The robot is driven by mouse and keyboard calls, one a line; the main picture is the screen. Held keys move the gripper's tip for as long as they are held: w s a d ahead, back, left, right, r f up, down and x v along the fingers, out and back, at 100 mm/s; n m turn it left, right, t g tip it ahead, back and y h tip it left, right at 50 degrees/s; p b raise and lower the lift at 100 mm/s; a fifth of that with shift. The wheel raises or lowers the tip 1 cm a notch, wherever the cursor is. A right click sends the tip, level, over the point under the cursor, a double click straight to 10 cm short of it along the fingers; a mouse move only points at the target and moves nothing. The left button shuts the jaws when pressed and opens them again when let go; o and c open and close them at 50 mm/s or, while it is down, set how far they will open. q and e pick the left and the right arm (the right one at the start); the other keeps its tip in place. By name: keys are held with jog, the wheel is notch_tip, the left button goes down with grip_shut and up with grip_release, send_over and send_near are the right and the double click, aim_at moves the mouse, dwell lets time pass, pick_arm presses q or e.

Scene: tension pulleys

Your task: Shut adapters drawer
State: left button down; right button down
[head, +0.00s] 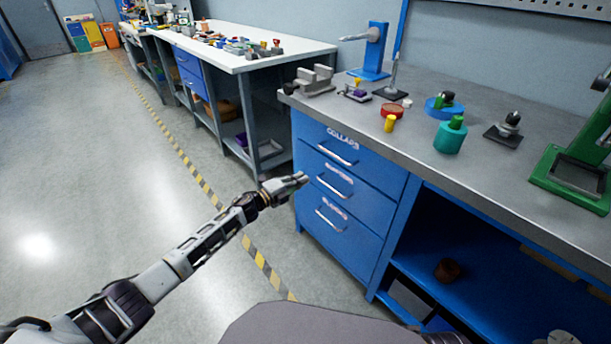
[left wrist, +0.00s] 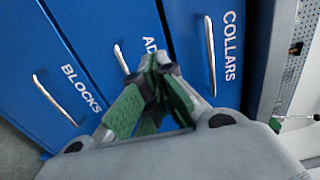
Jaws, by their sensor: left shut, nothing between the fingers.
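The adapters drawer (head: 324,181) is the middle of three blue drawers under the grey bench. Its front looks flush, or nearly so, with the drawers above and below. Its silver handle (left wrist: 121,59) and the start of its label show in the left wrist view, the rest of the label hidden behind my fingers. My left gripper (head: 305,177) is shut and empty, pointing at the left part of the drawer front. Its green and dark fingertips (left wrist: 157,65) meet over the label area. Whether they touch the front I cannot tell. My right gripper is out of view.
The collars drawer (head: 365,156) is above and the blocks drawer (head: 346,238) below; both look closed. The bench top (head: 425,118) holds a vise (head: 312,82), a teal cylinder (head: 451,136) and other parts. An open shelf (head: 480,255) lies right of the drawers. Floor to the left is clear.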

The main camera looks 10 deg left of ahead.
pick_arm(q)
jog(key=shift+s+a, duration=0.45)
jog(key=shift+s, duration=0.15)
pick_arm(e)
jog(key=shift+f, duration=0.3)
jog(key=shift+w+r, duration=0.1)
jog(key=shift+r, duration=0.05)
